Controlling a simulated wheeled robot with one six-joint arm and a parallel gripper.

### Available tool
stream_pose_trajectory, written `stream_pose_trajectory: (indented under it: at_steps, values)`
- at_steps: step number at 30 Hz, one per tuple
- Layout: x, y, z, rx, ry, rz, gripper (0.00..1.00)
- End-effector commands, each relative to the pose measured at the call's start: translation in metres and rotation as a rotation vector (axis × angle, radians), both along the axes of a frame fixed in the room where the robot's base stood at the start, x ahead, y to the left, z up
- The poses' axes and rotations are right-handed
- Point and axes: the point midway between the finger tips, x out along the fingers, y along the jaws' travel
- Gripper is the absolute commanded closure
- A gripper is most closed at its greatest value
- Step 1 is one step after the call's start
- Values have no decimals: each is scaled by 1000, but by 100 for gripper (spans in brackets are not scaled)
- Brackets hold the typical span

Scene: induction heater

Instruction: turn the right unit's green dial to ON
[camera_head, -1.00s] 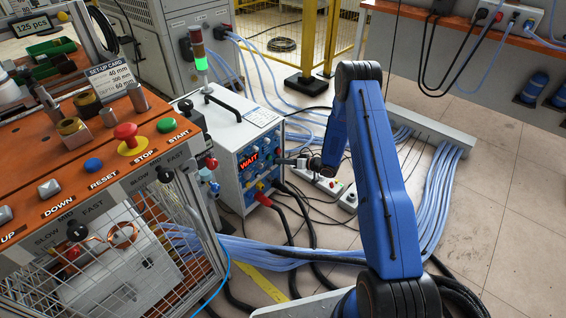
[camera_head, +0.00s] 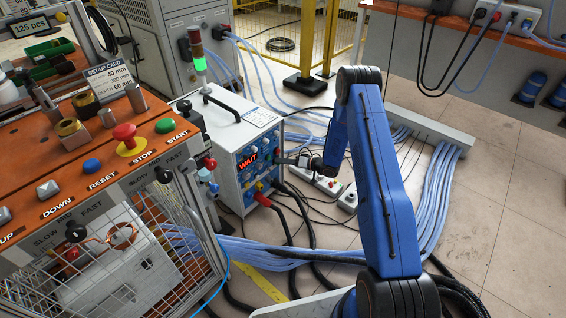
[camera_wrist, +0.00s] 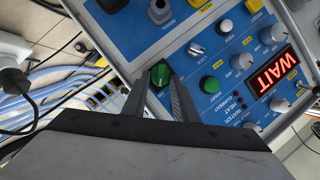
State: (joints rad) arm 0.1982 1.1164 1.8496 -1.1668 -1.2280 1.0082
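The white heater unit (camera_head: 229,135) with a blue front panel and a red WAIT display (camera_head: 248,160) stands on the floor in the head view. The green dial (camera_wrist: 160,75) is on that panel in the wrist view, beside a power label. My gripper (camera_wrist: 160,78) is at the panel, with one finger on each side of the green dial. The fingers are apart; I cannot tell whether they touch the dial. In the head view my gripper (camera_head: 288,162) is small at the panel's right edge, and the green dial cannot be made out.
A green START button (camera_wrist: 209,85) and several grey knobs sit close by on the panel. An orange control bench (camera_head: 60,170) with a wire cage stands at left. Cables and a power strip (camera_head: 326,186) lie on the floor beside the unit.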

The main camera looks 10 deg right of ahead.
Motion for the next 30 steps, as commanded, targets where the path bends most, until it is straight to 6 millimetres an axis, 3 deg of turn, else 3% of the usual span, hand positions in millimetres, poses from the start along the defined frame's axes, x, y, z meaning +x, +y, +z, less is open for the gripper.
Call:
stream_pose_trajectory:
  at_steps: [3,14,20,30]
  values:
    - [0,0,0,0,0,-1,57]
    - [-2,-5,2,-1,-1,-1,57]
    - [-19,-26,9,-1,0,-3,57]
    - [-58,-79,27,0,-1,-3,57]
